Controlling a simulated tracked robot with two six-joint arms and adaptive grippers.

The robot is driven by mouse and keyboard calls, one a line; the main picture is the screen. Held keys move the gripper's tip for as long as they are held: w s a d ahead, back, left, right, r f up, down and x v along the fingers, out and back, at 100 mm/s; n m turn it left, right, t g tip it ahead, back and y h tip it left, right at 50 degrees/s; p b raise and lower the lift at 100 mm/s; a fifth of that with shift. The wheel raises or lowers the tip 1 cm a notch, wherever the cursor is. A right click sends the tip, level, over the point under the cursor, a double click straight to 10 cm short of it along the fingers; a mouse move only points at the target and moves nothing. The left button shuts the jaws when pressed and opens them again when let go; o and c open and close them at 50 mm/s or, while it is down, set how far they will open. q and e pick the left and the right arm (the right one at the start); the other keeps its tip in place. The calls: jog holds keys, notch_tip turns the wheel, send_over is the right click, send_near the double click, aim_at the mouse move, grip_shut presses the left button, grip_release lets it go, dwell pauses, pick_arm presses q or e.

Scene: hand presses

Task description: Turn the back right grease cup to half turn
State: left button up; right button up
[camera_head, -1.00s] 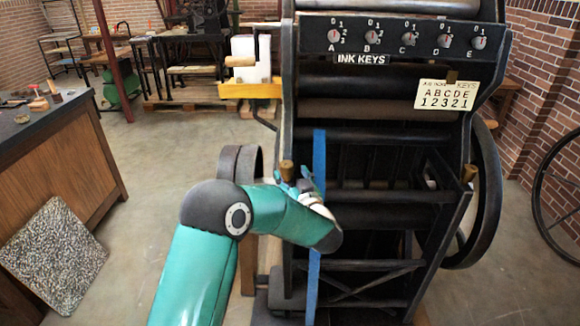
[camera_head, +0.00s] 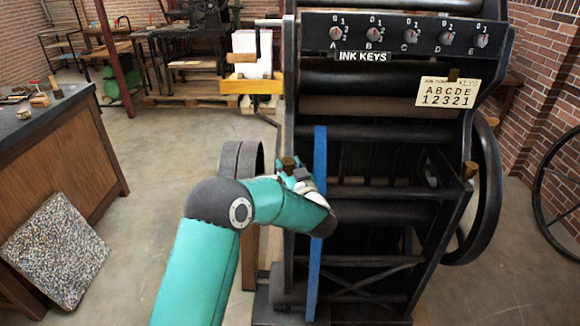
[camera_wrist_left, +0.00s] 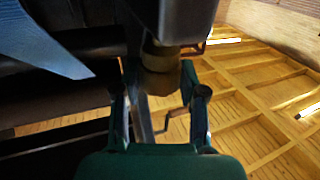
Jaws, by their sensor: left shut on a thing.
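The black press carries a brass grease cup (camera_head: 289,164) on its left side frame and a similar brass cup (camera_head: 469,170) on its right side frame. My left gripper (camera_head: 298,176) is at the left-hand cup, reaching it from below and the right. In the left wrist view a brass cup (camera_wrist_left: 160,82) sits between the two fingers of my left gripper (camera_wrist_left: 160,98), which is shut on it. The fingers hide part of the cup, and I cannot read its turn. My right gripper is not in view.
The press has an ink key panel (camera_head: 400,38) above and rollers beside my arm. A blue upright strip (camera_head: 318,255) stands close to my wrist. A yellow shelf (camera_head: 250,86) juts out at the left.

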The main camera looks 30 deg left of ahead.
pick_arm(q)
jog(key=shift+f+m+t+h+b, duration=0.15)
jog(key=shift+m+t+h+b, duration=0.55)
jog(key=shift+t+b, duration=0.25)
jog(key=m+t+h+b, duration=0.1)
jog(key=b, duration=0.1)
jog(key=m+t+h+b, duration=0.1)
jog(key=h+b, duration=0.1)
jog(key=b, duration=0.1)
jog(key=m+t+h+b, duration=0.1)
jog(key=m+h+b, duration=0.1)
jog(key=shift+s+a+t, duration=0.2)
jog(key=shift+a+t, duration=0.05)
jog(key=shift+r+m+t+h+b, duration=0.25)
jog(key=shift+m+h+b, duration=0.25)
jog(key=shift+h+b, duration=0.25)
jog(key=o, duration=1.1)
jog(key=shift+w+f, duration=0.1)
jog(key=shift+o, duration=0.2)
jog(key=v, duration=1.2)
jog(key=shift+f, duration=0.1)
